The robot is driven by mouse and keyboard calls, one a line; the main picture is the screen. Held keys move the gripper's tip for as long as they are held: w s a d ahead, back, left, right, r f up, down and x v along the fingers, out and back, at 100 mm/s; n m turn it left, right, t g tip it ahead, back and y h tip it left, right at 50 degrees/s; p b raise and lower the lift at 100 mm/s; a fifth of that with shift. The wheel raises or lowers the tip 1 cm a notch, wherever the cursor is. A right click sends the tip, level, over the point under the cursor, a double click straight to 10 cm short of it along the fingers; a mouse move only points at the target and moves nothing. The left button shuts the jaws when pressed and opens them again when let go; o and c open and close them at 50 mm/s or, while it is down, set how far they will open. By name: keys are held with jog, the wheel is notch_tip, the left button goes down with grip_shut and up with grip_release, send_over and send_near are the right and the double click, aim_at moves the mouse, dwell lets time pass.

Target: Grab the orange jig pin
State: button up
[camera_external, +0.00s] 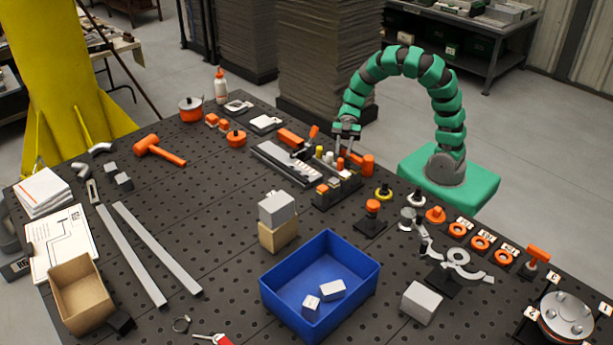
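A small upright orange pin (340,164) stands in a dark rack (340,187) near the middle right of the table. It is the thing that best fits the orange jig pin. A white pin (329,157) and a yellow-topped pin (319,151) stand in a row to its left. My gripper (346,145) points down just above the orange pin, with its two fingers apart. The view is too small to tell whether the fingers reach around the pin's top.
A thick orange cylinder (368,165) stands close to the right of the pin. Orange blocks and an orange-handled tool (313,132) lie behind and left. A blue bin (320,262) with two pale blocks sits in front. Orange rings (480,243) lie at the right.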

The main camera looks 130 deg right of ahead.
aim_at(340, 163)
jog(key=shift+b+x, duration=0.6)
jog(key=shift+x, duration=2.35)
grip_shut()
